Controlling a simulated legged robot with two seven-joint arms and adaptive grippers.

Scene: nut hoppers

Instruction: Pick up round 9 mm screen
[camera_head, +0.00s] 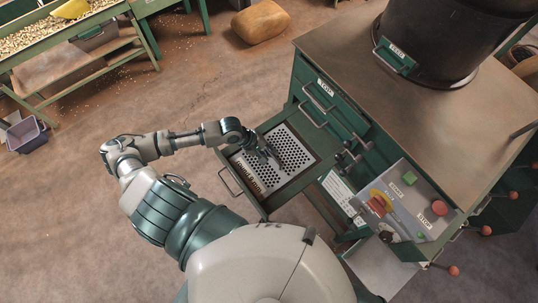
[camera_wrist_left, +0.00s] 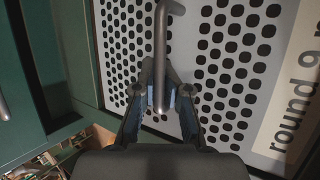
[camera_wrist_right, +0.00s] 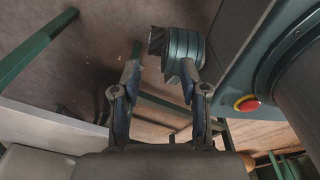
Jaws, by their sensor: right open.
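The round 9 mm screen is a pale perforated plate (camera_head: 294,148) lying in an open green drawer (camera_head: 263,207) of the cabinet. Its label (camera_wrist_left: 294,95) reads "round 9" in the left wrist view, where the plate (camera_wrist_left: 188,40) fills much of the picture. A metal bar handle (camera_wrist_left: 161,35) stands over the plate. My left gripper (camera_head: 270,156) is at the screen; its fingers (camera_wrist_left: 161,92) close in on both sides of the bar. My right gripper (camera_wrist_right: 158,75) is open with nothing between its fingers, away from the screen.
The cabinet top (camera_head: 343,45) carries a large dark drum (camera_head: 440,45). A control panel (camera_head: 405,205) with a green button, a red button and a knob is right of the drawer. A tan sack (camera_head: 261,22) and a purple bin (camera_head: 25,134) lie on the floor.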

